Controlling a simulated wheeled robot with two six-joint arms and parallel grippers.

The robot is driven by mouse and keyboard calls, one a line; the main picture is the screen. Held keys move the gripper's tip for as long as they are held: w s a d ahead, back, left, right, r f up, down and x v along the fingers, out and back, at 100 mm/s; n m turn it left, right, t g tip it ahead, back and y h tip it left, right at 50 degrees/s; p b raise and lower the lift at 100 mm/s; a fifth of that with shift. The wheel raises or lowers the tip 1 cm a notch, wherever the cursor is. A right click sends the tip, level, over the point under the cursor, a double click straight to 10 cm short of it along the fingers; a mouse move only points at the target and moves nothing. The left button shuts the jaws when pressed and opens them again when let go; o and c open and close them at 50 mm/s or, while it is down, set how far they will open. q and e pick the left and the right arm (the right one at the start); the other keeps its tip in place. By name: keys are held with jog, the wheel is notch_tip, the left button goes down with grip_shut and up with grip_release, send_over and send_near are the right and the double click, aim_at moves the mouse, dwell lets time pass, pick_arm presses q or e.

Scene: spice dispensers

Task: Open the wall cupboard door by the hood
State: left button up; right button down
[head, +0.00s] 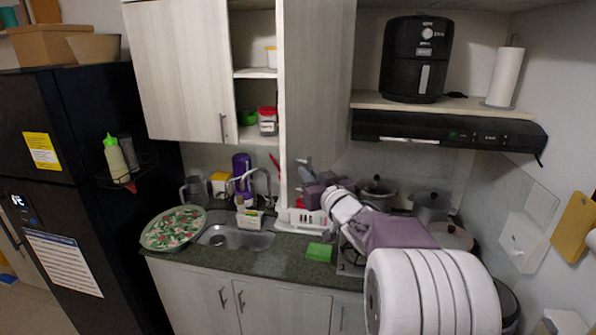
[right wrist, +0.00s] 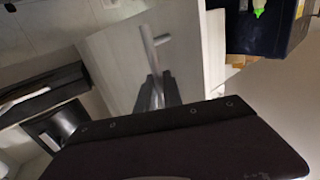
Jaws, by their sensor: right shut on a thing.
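The wall cupboard door by the hood (head: 318,75) is a pale wood-grain panel. It stands partly open, swung out from the cabinet, with shelves showing to its left. My right gripper (head: 303,165) is at the door's lower part in the head view, where the arm and gripper hide the handle. In the right wrist view, the dark fingers (right wrist: 157,92) are shut on the metal bar handle (right wrist: 149,50), with the door panel (right wrist: 110,60) behind. My left gripper is not in view.
The black hood (head: 450,130) is right of the door, under a shelf with an air fryer (head: 416,60) and paper roll (head: 504,78). Another cupboard door (head: 185,65) is at left. Pots (head: 432,205) and a dish rack (head: 300,220) stand below.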

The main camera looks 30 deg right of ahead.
jog(key=shift+s+d+r, duration=0.1)
jog(key=shift+s+r, duration=0.05)
jog(key=c, duration=1.5)
grip_release()
jog(key=shift+s, duration=0.15)
jog(key=s+a+b, duration=0.1)
jog(key=s, duration=0.7)
jog(key=shift+s+a, duration=0.2)
jog(key=shift+s, duration=0.2)
